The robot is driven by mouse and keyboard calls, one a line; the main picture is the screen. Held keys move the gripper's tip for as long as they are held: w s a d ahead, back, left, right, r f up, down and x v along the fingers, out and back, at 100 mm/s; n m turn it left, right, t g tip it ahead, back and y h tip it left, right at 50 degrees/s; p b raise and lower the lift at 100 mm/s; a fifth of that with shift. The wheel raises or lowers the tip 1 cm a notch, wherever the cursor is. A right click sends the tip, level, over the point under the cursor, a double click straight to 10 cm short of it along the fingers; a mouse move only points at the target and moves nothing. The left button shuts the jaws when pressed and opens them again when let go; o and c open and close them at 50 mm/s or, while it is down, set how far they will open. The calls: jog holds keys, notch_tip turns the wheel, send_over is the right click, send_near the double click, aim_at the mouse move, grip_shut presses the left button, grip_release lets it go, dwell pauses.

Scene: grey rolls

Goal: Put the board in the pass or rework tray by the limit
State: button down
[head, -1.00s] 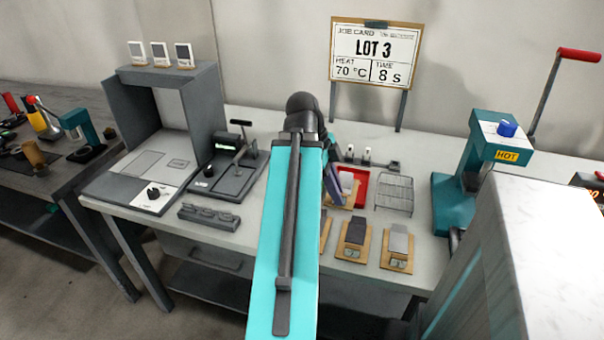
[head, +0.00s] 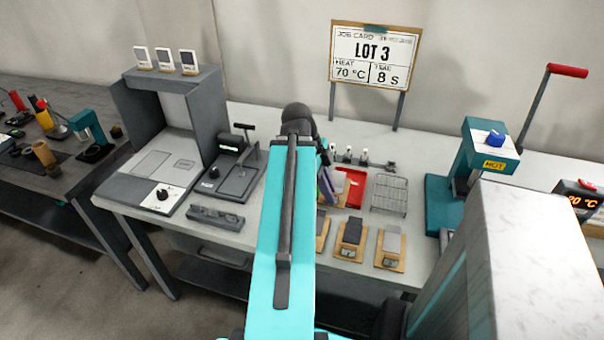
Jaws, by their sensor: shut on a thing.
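My arm stretches over the middle of the bench and hides most of my gripper (head: 325,160). Only a dark part of it shows at the arm's right edge. It is shut on a thin purple-faced board (head: 326,186), tilted and partly hidden by the arm. A red tray (head: 356,190) lies just right of the board, with a pale tilted piece (head: 338,181) at its left side. A wire rack-like tray (head: 389,194) stands further right. I cannot tell which tray is pass or rework, and no limit is readable.
A job card (head: 375,58) reads LOT 3, 70 °C, 8 S. Wooden stands with grey blocks (head: 391,245) line the bench front. A teal press (head: 470,170) marked HOT stands right. A grey booth (head: 170,140) and lever fixture (head: 232,170) stand left.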

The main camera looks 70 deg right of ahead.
jog(key=shift+w+d+p, duration=0.35)
jog(key=shift+w+p, duration=0.2)
jog(key=shift+p, duration=1)
jog(key=shift+w+d+p, duration=0.3)
jog(key=shift+w+p, duration=0.2)
jog(key=shift+p, duration=1.05)
jog(key=w+d+p, duration=0.1)
jog(key=w+d, duration=0.1)
jog(key=w, duration=0.1)
jog(key=w+d, duration=0.2)
jog(key=w+d+f+p, duration=0.1)
jog(key=w+d, duration=0.1)
jog(key=w, duration=0.1)
jog(key=shift+w+p, duration=0.3)
jog(key=shift+w, duration=0.05)
jog(key=shift+f, duration=0.1)
jog(key=shift+a+f, duration=0.1)
jog(key=shift+f, duration=0.05)
jog(key=shift+f+p, duration=0.8)
jog(key=shift+f, duration=0.85)
jog(key=shift+f, duration=0.15)
jog(key=c, duration=2.1)
grip_release()
jog(key=shift+r, duration=0.25)
